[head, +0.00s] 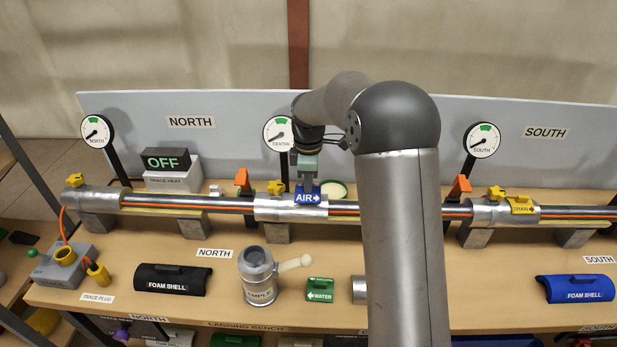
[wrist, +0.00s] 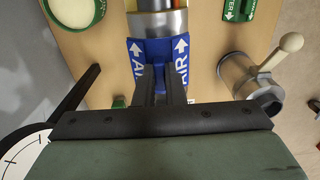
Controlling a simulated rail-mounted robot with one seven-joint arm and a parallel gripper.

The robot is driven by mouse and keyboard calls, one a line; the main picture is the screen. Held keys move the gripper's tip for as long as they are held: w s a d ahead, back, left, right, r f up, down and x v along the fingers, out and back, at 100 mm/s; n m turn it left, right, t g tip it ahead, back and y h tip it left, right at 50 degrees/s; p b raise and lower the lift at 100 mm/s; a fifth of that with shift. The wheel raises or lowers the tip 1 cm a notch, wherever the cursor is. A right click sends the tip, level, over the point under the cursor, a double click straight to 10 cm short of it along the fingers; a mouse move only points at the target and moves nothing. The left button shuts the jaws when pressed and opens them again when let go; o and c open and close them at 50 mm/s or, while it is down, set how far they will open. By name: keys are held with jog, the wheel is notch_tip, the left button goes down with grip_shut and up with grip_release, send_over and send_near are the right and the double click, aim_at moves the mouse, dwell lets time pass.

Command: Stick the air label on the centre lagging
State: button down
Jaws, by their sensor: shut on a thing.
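The blue air label (head: 307,198) has white AIR lettering and an arrow pointing right in the head view. It is at the right part of the silver centre lagging (head: 268,208), on or just above it; I cannot tell if they touch. My gripper (head: 306,183) reaches down from above and is shut on the label. In the wrist view the dark fingers (wrist: 160,85) grip the middle of the label (wrist: 135,52), and its two printed faces spread to either side. The silver lagging (wrist: 158,22) shows beyond it; the fingers hide the label's middle.
Orange valve handles (head: 242,179) and a yellow knob (head: 276,187) stand up along the pipe. The centre gauge (head: 279,133) is close behind my gripper. A sample can (head: 257,280) and a green water label (head: 320,290) are on the bench in front. The south lagging carries a yellow drain label (head: 522,206).

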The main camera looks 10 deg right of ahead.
jog(key=shift+f, duration=0.75)
jog(key=shift+f+b, duration=0.5)
dwell(0.8)
jog(key=c, duration=1.4)
grip_release()
jog(key=shift+c, duration=0.2)
jog(key=shift+r, duration=0.15)
notch_tip(320, 180, up, 17)
jog(key=b, duration=0.1)
jog(key=shift+r, duration=0.1)
